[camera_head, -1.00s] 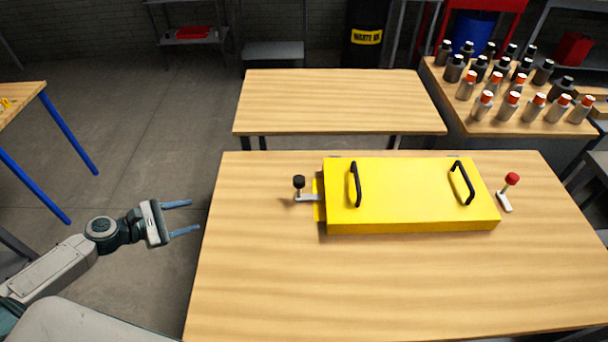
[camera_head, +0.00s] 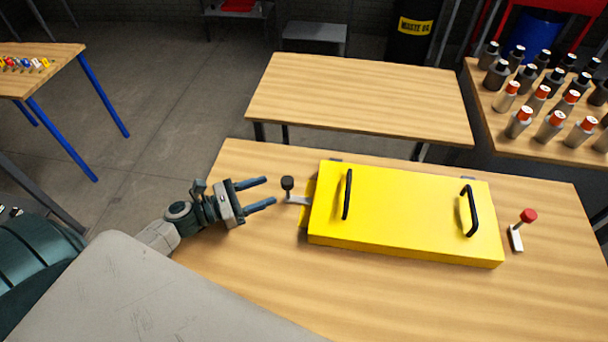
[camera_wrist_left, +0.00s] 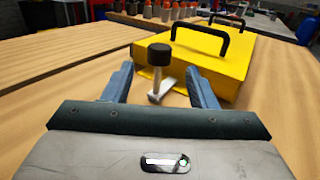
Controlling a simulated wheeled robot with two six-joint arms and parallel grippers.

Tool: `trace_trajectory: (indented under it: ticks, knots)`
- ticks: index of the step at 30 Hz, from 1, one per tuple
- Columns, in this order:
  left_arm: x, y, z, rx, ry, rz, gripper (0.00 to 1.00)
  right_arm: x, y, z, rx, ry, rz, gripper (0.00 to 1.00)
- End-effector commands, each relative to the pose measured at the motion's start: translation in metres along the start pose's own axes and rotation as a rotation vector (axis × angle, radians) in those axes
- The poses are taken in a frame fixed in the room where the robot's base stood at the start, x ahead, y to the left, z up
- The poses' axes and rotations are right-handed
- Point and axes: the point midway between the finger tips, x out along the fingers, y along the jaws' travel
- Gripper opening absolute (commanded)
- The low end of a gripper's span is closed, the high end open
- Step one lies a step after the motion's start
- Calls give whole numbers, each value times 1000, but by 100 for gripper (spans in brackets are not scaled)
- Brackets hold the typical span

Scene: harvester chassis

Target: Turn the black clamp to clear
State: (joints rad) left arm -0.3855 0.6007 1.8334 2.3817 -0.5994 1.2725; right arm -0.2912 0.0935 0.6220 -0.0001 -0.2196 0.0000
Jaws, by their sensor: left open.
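The black clamp (camera_head: 288,184) has a black knob on a metal post with a flat silver arm. It stands at the left end of the yellow box (camera_head: 405,214), and its arm points right toward the box's yellow side tab. My left gripper (camera_head: 264,192) is open and empty, just left of the clamp, with its fingers pointing at it. In the left wrist view the clamp's knob (camera_wrist_left: 159,54) shows upright ahead, between the two spread fingers and beyond their tips. The red-knobbed clamp (camera_head: 517,236) is right of the box. My right gripper is not in view.
The box has two black handles on top and lies on a wooden table (camera_head: 400,290). The table is clear in front of the box. A bare wooden table (camera_head: 360,95) stands behind. Several bottles (camera_head: 550,90) stand on a table at the back right.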

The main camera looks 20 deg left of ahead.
Motion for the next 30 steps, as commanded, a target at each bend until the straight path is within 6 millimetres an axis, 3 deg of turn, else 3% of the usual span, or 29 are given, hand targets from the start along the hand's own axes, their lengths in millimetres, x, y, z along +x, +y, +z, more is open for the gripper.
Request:
trace_trajectory:
  ticks: [9, 18, 30]
  knots:
    - [50, 1, 6, -2, -4, 3, 52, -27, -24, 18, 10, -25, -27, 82]
    - [89, 1, 3, 0, 0, 2, 52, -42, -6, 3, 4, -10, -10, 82]
    - [98, 0, 0, 1, 3, 0, 52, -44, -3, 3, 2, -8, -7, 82]
